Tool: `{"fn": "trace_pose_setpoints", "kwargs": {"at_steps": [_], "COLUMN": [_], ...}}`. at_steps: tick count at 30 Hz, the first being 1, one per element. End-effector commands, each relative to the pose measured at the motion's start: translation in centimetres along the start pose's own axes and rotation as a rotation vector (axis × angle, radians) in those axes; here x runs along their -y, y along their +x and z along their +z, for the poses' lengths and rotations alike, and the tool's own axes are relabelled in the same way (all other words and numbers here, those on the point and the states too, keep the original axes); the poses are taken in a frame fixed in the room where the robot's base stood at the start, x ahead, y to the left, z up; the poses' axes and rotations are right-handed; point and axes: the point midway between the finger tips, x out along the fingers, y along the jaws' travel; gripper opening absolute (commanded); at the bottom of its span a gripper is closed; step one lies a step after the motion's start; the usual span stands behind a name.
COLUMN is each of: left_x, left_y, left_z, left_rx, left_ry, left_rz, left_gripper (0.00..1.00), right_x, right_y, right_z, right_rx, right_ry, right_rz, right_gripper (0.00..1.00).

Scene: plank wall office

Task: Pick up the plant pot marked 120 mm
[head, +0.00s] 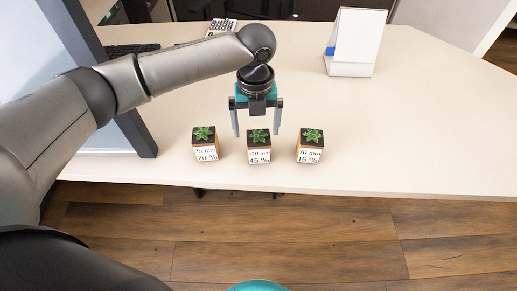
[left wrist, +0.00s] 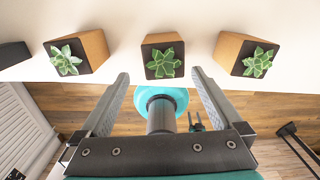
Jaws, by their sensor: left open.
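Three small square plant pots with green succulents stand in a row near the table's front edge. The middle pot (head: 259,152) is labelled 120 mm and 45 %. The left pot (head: 206,150) reads 35 mm, 20 %, and the right pot (head: 310,152) reads 70 mm, 15 %. My left gripper (head: 257,133) is open and empty, with its fingers pointing down above and around the middle pot's position in the head view. In the left wrist view the middle pot (left wrist: 163,60) lies beyond the open fingertips, centred between them. My right gripper is not in view.
The pots stand on a pale table (head: 400,130) with free room to the right. A white desk calendar (head: 353,45) stands at the back right. A keyboard (head: 130,49) and calculator (head: 221,27) lie at the back. A grey-framed panel (head: 100,80) stands on the left.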

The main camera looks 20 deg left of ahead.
Motion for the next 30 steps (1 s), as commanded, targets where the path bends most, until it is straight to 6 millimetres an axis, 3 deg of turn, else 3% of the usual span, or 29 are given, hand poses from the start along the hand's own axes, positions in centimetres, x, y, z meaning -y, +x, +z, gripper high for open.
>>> {"fn": "trace_pose_setpoints", "kwargs": {"at_steps": [3, 11, 19, 24, 30], "left_x": [0.0, 0.1, 0.6, 0.6, 0.6], "left_y": [2.4, 4.2, 8.2, 9.0, 9.0], "left_z": [0.0, 0.1, 0.7, 0.7, 0.7], "left_rx": [-0.001, 0.001, 0.0, 0.002, 0.002], "left_ry": [0.0, 0.0, 0.0, 0.0, 0.001], "left_rz": [0.0, -0.001, 0.0, -0.002, -0.002], "left_gripper": [1.0, 1.0, 1.0, 1.0, 0.99], "right_x": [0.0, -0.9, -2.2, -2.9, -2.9], "right_y": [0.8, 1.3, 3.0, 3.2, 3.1], "right_z": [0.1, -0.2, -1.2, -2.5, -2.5], "right_rx": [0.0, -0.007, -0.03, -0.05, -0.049], "right_ry": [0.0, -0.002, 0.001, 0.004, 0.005], "right_rz": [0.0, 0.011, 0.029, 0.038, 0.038], "right_gripper": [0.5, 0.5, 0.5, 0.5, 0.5]}}
